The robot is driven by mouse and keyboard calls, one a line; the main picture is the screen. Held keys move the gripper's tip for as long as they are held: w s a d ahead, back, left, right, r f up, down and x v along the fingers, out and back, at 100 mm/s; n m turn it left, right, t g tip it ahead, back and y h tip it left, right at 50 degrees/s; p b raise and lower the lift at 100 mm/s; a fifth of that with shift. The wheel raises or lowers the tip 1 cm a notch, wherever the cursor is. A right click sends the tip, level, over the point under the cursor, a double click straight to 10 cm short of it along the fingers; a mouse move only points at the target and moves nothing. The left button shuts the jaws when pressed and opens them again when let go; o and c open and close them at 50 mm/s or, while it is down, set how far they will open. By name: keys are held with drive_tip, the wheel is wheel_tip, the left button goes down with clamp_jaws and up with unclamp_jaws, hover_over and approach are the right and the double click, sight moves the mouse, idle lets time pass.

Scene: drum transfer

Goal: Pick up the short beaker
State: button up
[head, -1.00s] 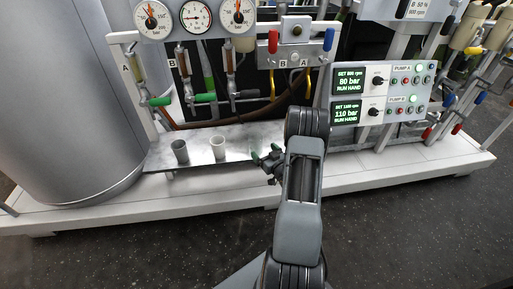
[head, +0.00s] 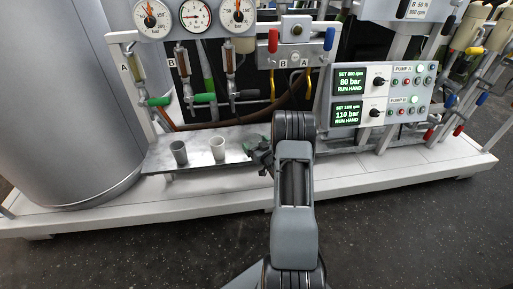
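A large grey drum (head: 75,110) stands left of the shelf. Valves with green handles (head: 204,98) and a gauge row (head: 195,15) hang above and behind the beakers. A pump control panel (head: 378,97) is right of my arm. The shelf front is clear.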

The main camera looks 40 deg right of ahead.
drive_tip(key=c, duration=1)
drive_tip(key=shift+o, duration=0.2)
drive_tip(key=shift+r, duration=0.1)
